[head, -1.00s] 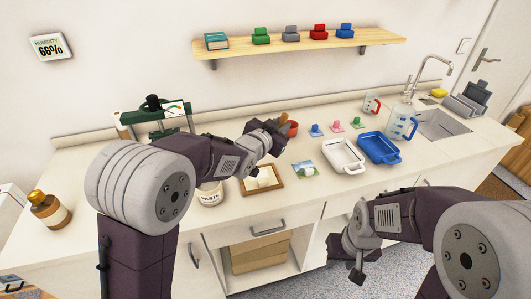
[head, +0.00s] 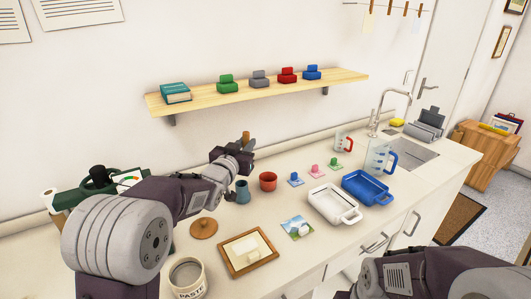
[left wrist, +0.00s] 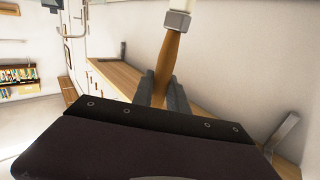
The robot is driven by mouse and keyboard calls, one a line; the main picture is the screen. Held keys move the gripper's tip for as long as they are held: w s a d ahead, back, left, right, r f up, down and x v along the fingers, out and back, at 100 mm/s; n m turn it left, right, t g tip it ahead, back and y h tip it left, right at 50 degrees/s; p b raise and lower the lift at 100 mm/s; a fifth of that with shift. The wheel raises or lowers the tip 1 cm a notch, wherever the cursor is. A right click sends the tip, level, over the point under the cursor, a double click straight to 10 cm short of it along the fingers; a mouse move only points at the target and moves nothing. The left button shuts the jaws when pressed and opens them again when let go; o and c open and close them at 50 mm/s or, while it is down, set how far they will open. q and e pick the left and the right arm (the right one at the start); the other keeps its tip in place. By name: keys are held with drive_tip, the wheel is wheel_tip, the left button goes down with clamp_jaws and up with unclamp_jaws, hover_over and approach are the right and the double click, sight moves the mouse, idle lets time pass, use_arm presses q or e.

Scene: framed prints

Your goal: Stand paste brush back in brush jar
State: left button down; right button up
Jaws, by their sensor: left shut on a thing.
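My left gripper (head: 246,155) is shut on the paste brush (head: 246,137), above the counter. In the left wrist view the brush's wooden handle (left wrist: 168,65) runs between the fingers, with a grey ferrule and a pale end at the top edge. In the head view only part of the handle shows above the gripper. A small blue-grey jar (head: 242,191) stands on the counter just below the gripper, apart from the brush. It may be the brush jar. An open white jar marked PASTE (head: 188,291) stands near the front. My right gripper is out of view.
A red pot (head: 268,181) stands right of the blue-grey jar. A round brown lid (head: 203,228) and a wooden frame (head: 263,263) lie in front. White (head: 350,218) and blue (head: 382,198) trays are to the right. A wall shelf (head: 215,96) hangs behind.

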use_arm(q)
drive_tip(key=shift+a+f+n+y, duration=0.15)
drive_tip(key=shift+a+f+n, duration=0.05)
drive_tip(key=shift+a, duration=0.35)
drive_tip(key=shift+a+f+n+y, duration=0.15)
drive_tip(key=shift+a+n, duration=0.05)
drive_tip(key=shift+a, duration=0.35)
wheel_tip(320, 180, down, 8)
drive_tip(key=b, duration=0.7)
drive_tip(key=c, duration=1.2)
unclamp_jaws()
drive_tip(key=shift+c, duration=0.2)
